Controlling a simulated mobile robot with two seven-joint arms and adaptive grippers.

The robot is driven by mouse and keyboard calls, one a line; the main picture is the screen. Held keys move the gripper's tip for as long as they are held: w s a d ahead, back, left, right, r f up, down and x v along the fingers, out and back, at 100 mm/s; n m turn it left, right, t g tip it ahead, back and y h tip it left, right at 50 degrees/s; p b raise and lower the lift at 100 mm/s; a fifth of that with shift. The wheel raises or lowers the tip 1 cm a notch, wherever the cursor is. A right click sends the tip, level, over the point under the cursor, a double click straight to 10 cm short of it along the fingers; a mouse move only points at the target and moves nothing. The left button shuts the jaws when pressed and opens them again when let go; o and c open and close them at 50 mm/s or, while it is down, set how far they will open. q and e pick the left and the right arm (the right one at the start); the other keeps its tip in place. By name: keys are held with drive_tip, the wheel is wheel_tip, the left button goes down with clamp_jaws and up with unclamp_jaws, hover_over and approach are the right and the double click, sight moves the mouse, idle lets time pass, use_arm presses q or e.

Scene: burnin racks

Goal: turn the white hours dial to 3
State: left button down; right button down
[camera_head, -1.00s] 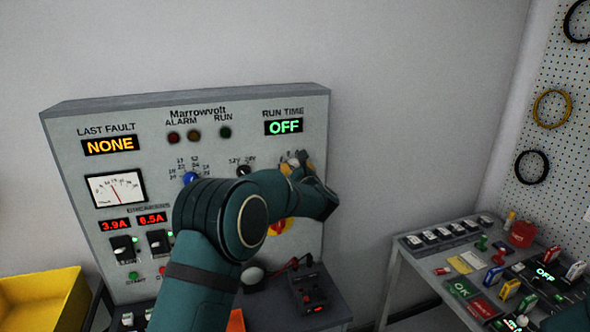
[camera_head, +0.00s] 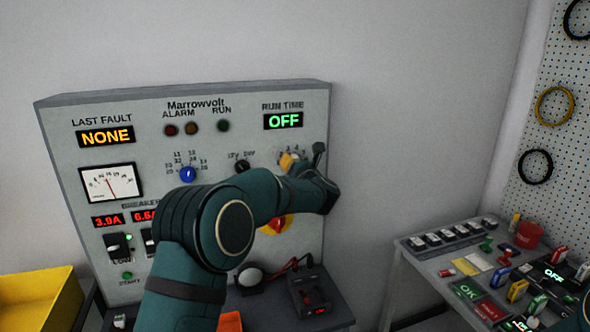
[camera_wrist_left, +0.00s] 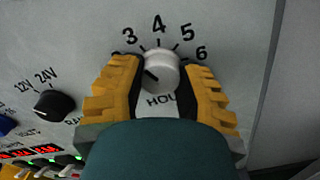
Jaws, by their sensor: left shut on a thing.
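The white hours dial (camera_wrist_left: 160,70) is on the panel in the left wrist view, under an arc of numbers where 3, 4, 5 and 6 read clearly. In the head view my left gripper (camera_head: 299,162) is at the panel's upper right and hides the dial. The run time display (camera_head: 284,121) above reads OFF. My right gripper is not in view.
A black range knob (camera_wrist_left: 54,104) is left of the dial. A blue-capped knob (camera_head: 188,174) and a red-and-yellow switch (camera_head: 277,226) are on the same panel (camera_head: 225,100). A side table (camera_head: 400,262) with several small parts stands at right.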

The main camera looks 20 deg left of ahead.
use_arm(q)
drive_tip(key=shift+m, duration=0.5)
drive_tip(key=c, duration=0.5)
unclamp_jaws()
drive_tip(key=shift+a, duration=0.1)
drive_tip(key=v, duration=1.2)
